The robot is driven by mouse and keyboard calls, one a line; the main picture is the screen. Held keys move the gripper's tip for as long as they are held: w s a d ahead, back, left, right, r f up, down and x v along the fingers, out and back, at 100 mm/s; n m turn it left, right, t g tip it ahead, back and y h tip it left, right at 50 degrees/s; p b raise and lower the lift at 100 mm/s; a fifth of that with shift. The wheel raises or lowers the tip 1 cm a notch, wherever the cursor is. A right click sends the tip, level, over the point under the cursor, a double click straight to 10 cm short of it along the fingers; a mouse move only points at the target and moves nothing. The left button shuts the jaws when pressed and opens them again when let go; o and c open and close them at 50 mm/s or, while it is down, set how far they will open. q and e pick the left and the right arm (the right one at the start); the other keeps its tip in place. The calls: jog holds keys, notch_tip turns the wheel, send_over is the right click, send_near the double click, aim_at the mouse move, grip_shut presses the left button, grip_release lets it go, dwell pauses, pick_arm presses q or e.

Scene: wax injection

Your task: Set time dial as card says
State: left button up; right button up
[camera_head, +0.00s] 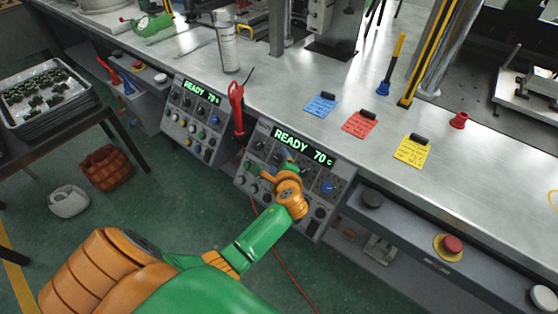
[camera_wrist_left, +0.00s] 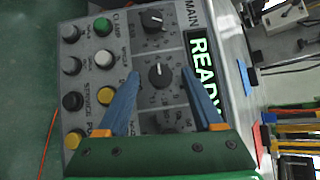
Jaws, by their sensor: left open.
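The control panel (camera_head: 325,190) on the bench front shows "READY 70c". In the left wrist view the panel (camera_wrist_left: 90,100) has a column of black pointer dials. One dial (camera_wrist_left: 160,75) lies between my fingertips, another (camera_wrist_left: 153,20) is above it, and a third (camera_wrist_left: 160,122) is partly hidden by my fingers. I cannot read which dial is time. My left gripper (camera_head: 274,166) is open in front of the panel; its blue fingers (camera_wrist_left: 160,73) straddle the middle dial. I cannot tell if they touch it. Blue (camera_head: 321,105), red (camera_head: 361,125) and yellow (camera_head: 412,151) cards lie on the bench, their writing too small to read.
A second panel (camera_head: 195,120) with a "READY" display is to the left. A red-handled tool (camera_head: 237,105) hangs between the panels. Coloured push buttons (camera_wrist_left: 103,59) sit beside the dials. A red stop button (camera_head: 452,245) is on the bench front at right.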

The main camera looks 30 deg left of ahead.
pick_arm(q)
jog(key=v, duration=0.6)
jog(key=shift+s+d+r+p, duration=0.15)
jog(key=shift+s+r+p, duration=0.1)
jog(key=shift+p, duration=0.2)
jog(key=shift+f, duration=0.1)
